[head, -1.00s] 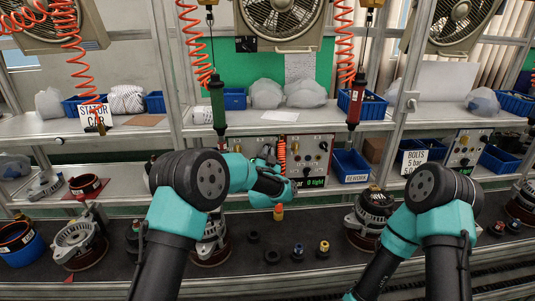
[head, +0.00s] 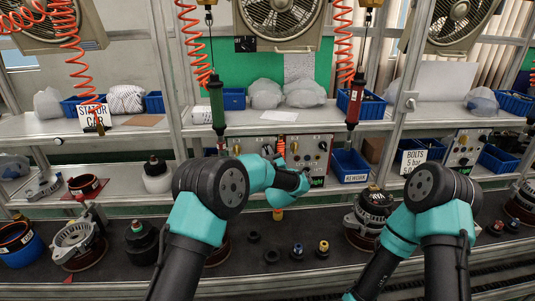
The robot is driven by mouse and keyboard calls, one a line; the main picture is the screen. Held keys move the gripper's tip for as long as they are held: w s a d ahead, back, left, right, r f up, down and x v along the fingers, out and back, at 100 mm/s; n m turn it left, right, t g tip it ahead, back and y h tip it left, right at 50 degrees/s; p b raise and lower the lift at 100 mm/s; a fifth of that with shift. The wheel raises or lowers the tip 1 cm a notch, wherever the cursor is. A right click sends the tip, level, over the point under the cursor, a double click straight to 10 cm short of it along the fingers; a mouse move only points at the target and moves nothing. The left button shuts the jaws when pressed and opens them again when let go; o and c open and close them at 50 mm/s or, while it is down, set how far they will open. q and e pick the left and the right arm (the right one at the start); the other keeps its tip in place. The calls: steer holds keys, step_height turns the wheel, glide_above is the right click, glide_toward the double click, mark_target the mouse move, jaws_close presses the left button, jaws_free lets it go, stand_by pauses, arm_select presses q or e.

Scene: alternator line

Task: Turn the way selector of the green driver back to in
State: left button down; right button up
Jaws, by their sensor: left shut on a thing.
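The green driver (head: 217,105) hangs upright from its cable above the back shelf. The control panel (head: 312,150) with small knobs and gauges stands below it, partly hidden by my left arm. The fingers and the knob are too small and covered to tell which way the knob points. The green label under the panel is partly hidden by my left wrist. My right arm is at the right, its gripper out of view.
A red driver (head: 355,100) hangs to the right of the panel. A blue REWORK bin (head: 350,163) stands beside the panel. Several small dark parts (head: 297,250) and alternator housings (head: 75,240) stand on the front mat. A white bottle (head: 157,177) is at left.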

arm_select(q)
steer(key=shift+n+g+y, duration=0.3)
steer(key=shift+n, duration=0.5)
steer(key=c, duration=1.2)
jaws_free()
steer(key=shift+s+d, duration=0.1)
steer(key=v, duration=1.7)
steer(key=shift+f, duration=0.1)
